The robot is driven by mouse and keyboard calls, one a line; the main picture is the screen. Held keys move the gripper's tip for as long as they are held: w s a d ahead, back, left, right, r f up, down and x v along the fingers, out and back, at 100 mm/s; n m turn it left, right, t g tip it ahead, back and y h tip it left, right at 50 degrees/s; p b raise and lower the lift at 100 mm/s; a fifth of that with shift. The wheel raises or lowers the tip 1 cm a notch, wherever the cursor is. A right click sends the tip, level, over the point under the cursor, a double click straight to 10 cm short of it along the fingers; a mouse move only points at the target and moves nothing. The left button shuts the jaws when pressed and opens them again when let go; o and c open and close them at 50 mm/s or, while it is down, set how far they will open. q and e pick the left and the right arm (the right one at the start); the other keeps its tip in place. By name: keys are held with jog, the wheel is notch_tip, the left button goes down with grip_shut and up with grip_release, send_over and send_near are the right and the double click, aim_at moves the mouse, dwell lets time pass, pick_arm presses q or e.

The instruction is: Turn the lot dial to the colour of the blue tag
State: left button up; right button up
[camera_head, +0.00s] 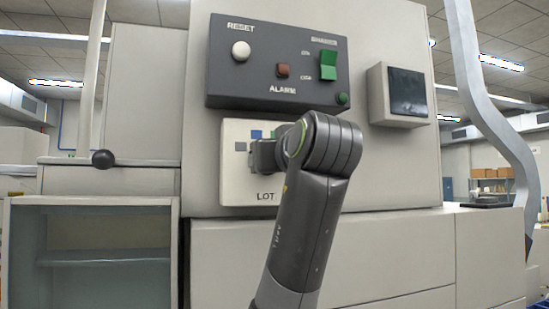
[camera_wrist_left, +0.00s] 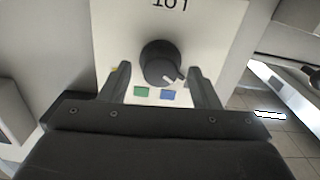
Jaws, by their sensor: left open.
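The lot dial (camera_wrist_left: 160,63) is a round black knob with a pale pointer mark on a cream plate (camera_head: 232,185) lettered LOT. In the left wrist view, where the lettering is upside down, the pointer aims to the lower right, near the blue patch (camera_wrist_left: 168,95). A green patch (camera_wrist_left: 141,91) lies left of the blue one. My left gripper (camera_wrist_left: 159,67) is open, one finger on each side of the dial; contact cannot be told. In the head view my left gripper (camera_head: 262,154) and wrist hide the dial. I see no blue tag. My right gripper is not in view.
A dark control box (camera_head: 225,75) above the plate carries a white reset button (camera_head: 241,51), a red alarm button (camera_head: 283,70) and a green switch (camera_head: 328,65). A small screen box (camera_head: 407,92) is on the right. A glass-fronted cabinet (camera_head: 95,205) stands at the left.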

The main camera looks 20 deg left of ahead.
pick_arm(q)
jog(key=c, duration=1)
jog(key=shift+m+b, duration=2.55)
jog(key=shift+m, duration=1.25)
jog(key=o, duration=1)
